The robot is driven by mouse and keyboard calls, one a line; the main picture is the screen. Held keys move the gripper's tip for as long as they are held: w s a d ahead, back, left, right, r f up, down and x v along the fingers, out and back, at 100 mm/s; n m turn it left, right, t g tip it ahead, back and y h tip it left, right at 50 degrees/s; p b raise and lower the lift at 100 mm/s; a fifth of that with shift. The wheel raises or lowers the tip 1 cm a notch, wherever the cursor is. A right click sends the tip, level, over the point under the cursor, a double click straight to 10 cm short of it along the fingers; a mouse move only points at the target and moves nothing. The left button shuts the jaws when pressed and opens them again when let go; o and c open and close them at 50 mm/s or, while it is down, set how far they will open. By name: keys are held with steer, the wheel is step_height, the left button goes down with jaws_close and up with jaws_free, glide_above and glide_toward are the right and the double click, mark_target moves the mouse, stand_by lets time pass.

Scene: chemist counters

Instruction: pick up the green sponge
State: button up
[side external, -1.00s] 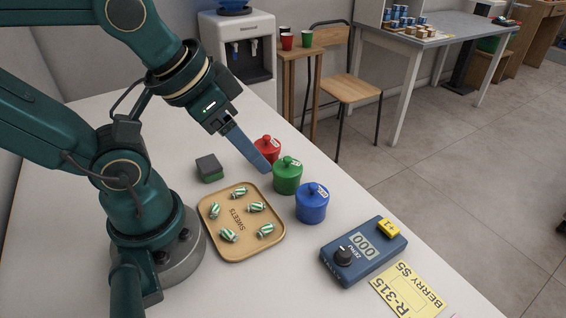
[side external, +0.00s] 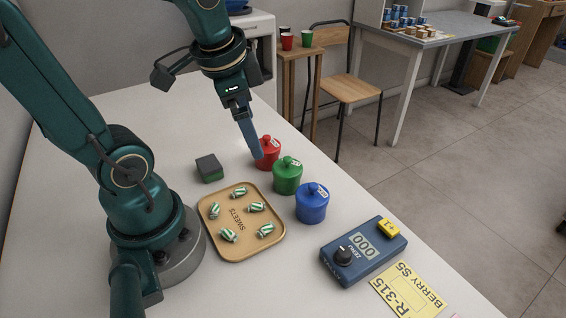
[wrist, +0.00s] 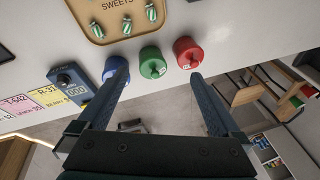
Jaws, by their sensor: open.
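The green sponge (side external: 210,168), with a dark grey top and a green lower layer, lies on the white counter behind the sweets tray in the side view. It does not show in the wrist view. My gripper (side external: 257,155) is above the counter beside the red lidded jar (side external: 268,150), to the right of the sponge and apart from it. In the wrist view my gripper (wrist: 160,78) has its two fingers spread wide with nothing held between them.
A green jar (side external: 287,176) and a blue jar (side external: 312,204) stand in a row with the red one. A wooden sweets tray (side external: 275,243) holds several striped sweets. A blue scale (side external: 350,268) is nearer the front. The counter around the sponge is clear.

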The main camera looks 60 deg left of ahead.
mark_target(209, 163)
steer(key=s+a+f+n+g, duration=0.1)
steer(key=a+f, duration=0.1)
steer(key=a, duration=0.2)
steer(key=s+a+f+n+g+h, duration=0.1)
steer(key=s+a+f+g, duration=0.1)
steer(key=a+f, duration=0.1)
steer(key=s+a+f+n+g, duration=0.1)
steer(key=a+f, duration=0.2)
steer(key=a, duration=0.1)
steer(key=shift+s+a+f+g+h, duration=0.15)
steer(key=shift+s+a+g+h, duration=0.1)
steer(key=shift+a+g+h, duration=0.1)
steer(key=shift+s+f, duration=0.15)
steer(key=shift+f, duration=1.1)
steer(key=shift+s+f, duration=0.15)
steer(key=shift+f, duration=1.05)
steer(key=c, duration=1.3)
